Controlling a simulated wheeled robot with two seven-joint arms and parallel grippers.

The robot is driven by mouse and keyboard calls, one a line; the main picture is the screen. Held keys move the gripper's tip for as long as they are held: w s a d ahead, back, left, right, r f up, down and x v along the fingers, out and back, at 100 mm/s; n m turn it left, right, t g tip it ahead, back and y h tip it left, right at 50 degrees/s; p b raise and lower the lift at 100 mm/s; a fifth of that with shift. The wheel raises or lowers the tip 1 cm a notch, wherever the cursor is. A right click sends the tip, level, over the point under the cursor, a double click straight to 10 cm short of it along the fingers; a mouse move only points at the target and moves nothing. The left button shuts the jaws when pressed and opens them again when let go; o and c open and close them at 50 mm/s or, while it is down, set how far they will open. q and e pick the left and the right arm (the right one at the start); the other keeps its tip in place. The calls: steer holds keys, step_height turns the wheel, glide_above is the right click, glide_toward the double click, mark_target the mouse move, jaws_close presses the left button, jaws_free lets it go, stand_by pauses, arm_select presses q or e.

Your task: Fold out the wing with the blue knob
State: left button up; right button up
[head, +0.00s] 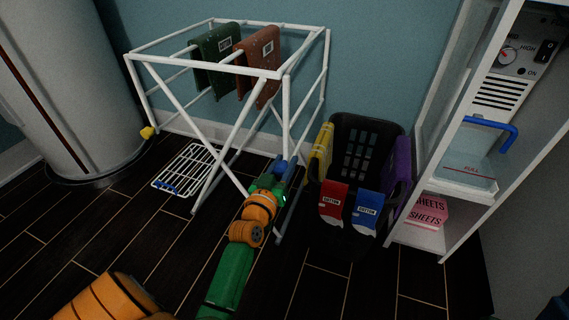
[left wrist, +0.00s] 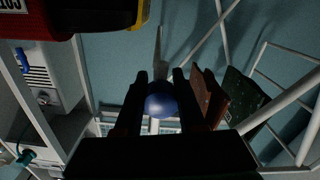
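A white drying rack (head: 258,73) stands at the back wall. The blue knob (head: 281,168) is low at its right front, beside a slim grey-blue bar of the rack, likely the folded wing (head: 291,207). My left gripper (head: 278,178) is at the knob. In the left wrist view, the round blue knob (left wrist: 162,99) sits between the two dark fingers (left wrist: 160,80) and fills their gap, seemingly touching both. The fingers partly hide the wing near the knob. A yellow knob (head: 147,132) is at the rack's left. My right gripper is not in view.
A dark basket (head: 365,145) with yellow, red, blue and purple cloths stands close right of the gripper. Green (head: 216,62) and brown (head: 260,61) cloths hang on the rack. A white wire grid (head: 187,169) is low at left. A white cabinet (head: 470,130) is at right.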

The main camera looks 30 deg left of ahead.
arm_select(q)
jaws_close()
stand_by(1.1)
